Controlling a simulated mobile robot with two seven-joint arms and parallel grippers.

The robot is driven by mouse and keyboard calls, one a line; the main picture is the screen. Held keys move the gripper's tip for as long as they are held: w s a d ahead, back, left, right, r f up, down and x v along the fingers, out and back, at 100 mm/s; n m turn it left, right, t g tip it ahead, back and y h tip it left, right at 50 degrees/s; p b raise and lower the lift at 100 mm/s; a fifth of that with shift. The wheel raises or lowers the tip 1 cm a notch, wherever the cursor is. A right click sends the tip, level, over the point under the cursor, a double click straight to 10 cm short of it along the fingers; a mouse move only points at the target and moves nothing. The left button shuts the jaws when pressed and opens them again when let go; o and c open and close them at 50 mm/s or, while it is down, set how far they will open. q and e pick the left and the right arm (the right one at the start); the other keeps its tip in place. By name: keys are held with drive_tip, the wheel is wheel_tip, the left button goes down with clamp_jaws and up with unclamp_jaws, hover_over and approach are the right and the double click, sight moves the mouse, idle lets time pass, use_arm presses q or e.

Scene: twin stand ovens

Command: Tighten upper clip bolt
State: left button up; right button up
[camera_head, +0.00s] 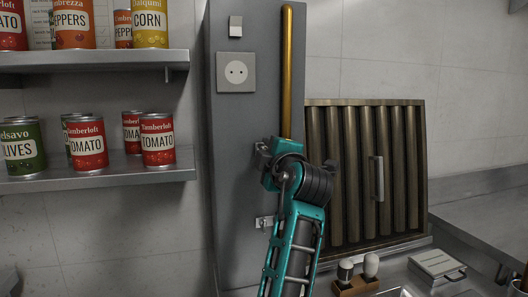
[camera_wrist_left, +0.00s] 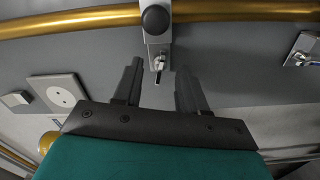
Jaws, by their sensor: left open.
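A brass pipe (camera_head: 286,75) runs up a grey panel. The upper clip (camera_head: 262,147) holds it and is partly hidden behind my left gripper. In the left wrist view the upper clip (camera_wrist_left: 157,47) has a dark round knob (camera_wrist_left: 155,19) at the pipe and a small bright metal piece (camera_wrist_left: 159,64) towards my fingers; I cannot tell which is the bolt. My left gripper (camera_wrist_left: 159,74) is open, its two fingers on either side of that small piece, with nothing between them gripped. A lower clip (camera_head: 264,221) sits further down; it also shows in the wrist view (camera_wrist_left: 302,50). My right gripper is not in view.
A socket (camera_head: 236,72) and a switch (camera_head: 235,27) are on the panel above the clip. Shelves with cans (camera_head: 98,178) stand at left. A slatted filter panel (camera_head: 345,170) leans at right. Shakers (camera_head: 358,272) and a metal box (camera_head: 437,265) sit below.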

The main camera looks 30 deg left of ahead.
use_arm(q)
drive_tip(key=shift+w+a, duration=0.1)
drive_tip(key=shift+a, duration=0.05)
idle(0.3)
clamp_jaws()
idle(0.4)
